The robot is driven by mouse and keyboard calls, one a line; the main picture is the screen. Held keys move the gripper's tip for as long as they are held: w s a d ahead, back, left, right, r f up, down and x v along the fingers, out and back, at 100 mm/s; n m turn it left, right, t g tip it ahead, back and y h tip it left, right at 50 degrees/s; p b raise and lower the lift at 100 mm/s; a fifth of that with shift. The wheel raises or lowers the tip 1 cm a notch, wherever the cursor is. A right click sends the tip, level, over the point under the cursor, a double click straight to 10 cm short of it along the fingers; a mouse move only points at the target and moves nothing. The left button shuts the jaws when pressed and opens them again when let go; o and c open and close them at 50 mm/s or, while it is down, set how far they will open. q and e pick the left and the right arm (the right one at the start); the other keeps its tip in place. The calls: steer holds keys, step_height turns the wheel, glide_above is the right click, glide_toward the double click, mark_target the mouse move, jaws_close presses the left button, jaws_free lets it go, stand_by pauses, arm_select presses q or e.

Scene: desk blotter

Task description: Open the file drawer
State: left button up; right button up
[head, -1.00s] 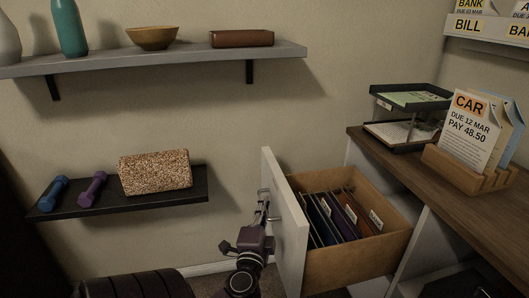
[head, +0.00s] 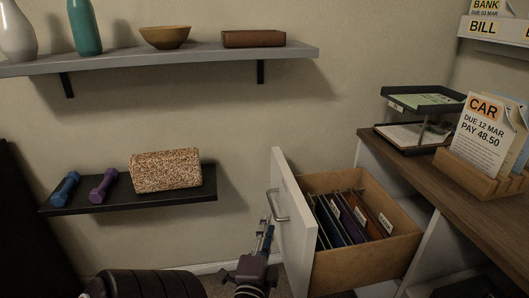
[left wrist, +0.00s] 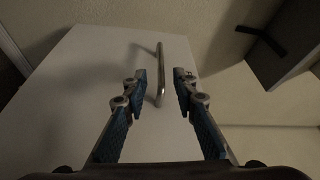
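The file drawer (head: 368,262) stands pulled out of the desk, with several hanging files (head: 340,220) inside. Its pale front panel (head: 293,225) faces left and carries a metal bar handle (head: 279,205). My left gripper (head: 266,226) is just left of and below the handle, apart from it. In the left wrist view my left gripper (left wrist: 160,82) is open, its two blue-padded fingers spread with nothing held. The handle (left wrist: 158,75) shows ahead of the gap between them, against the front panel (left wrist: 85,75). My right gripper is not in view.
The desk top (head: 450,198) holds a letter tray (head: 420,100) and a wooden card rack (head: 480,178). A dark low shelf (head: 130,200) with dumbbells and a speckled block is at left.

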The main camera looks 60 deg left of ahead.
arm_select(q)
steer(key=v, duration=0.3)
steer(key=shift+s+d, duration=0.25)
steer(key=shift+d, duration=0.05)
stand_by(0.4)
